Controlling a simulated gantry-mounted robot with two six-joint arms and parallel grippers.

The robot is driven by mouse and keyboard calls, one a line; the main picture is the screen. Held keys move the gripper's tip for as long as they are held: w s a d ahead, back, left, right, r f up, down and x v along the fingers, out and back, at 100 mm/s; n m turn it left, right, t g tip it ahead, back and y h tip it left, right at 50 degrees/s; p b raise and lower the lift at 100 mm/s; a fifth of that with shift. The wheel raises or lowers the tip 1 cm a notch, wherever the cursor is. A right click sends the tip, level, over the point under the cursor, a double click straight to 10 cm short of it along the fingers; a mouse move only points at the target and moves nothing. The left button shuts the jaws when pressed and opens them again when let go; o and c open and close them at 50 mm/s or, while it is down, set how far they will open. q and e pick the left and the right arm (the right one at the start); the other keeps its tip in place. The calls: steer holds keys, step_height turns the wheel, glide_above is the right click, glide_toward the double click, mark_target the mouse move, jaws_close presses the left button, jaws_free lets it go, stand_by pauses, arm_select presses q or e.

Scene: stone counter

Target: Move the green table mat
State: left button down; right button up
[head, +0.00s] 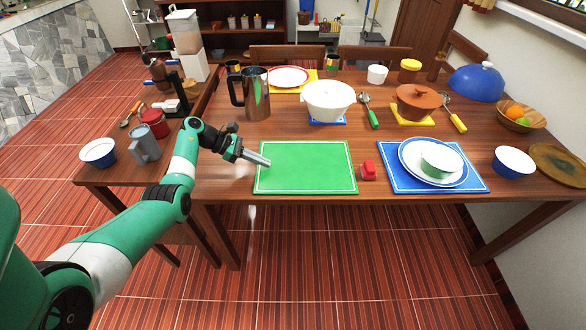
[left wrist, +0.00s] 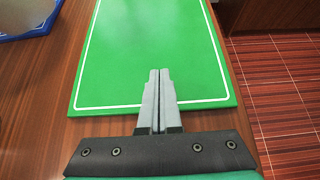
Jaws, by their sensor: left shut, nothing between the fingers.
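The green table mat (head: 306,167) with a white border line lies flat near the front edge of the wooden table, left of the middle. It also shows in the left wrist view (left wrist: 150,50). My left gripper (head: 266,162) is at the left edge of the mat, its fingertips over that edge. In the left wrist view the two fingers (left wrist: 158,75) are closed together with nothing between them. I cannot tell whether the fingertips touch the mat. My right gripper is not in view.
A red object (head: 368,170) stands just right of the mat. Beyond it is a blue mat (head: 390,180) with a plate and bowl. A metal pitcher (head: 256,95) and a white pot (head: 328,105) stand behind. A side table at left holds mugs (head: 145,145).

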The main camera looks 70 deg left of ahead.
mark_target(307, 168)
arm_select(q)
steer(key=w+d+b, duration=0.1)
steer(key=w, duration=0.2)
steer(key=w+d+b, duration=0.1)
steer(key=w+d, duration=0.1)
steer(key=w, duration=0.2)
steer(key=w+d+b, duration=0.1)
steer(key=w+d, duration=0.1)
steer(key=w, duration=0.2)
steer(key=shift+w, duration=0.15)
steer(key=shift+f+b, duration=0.6)
steer(key=shift+b, duration=0.25)
steer(key=shift+f, duration=0.2)
steer(key=shift+f, duration=0.1)
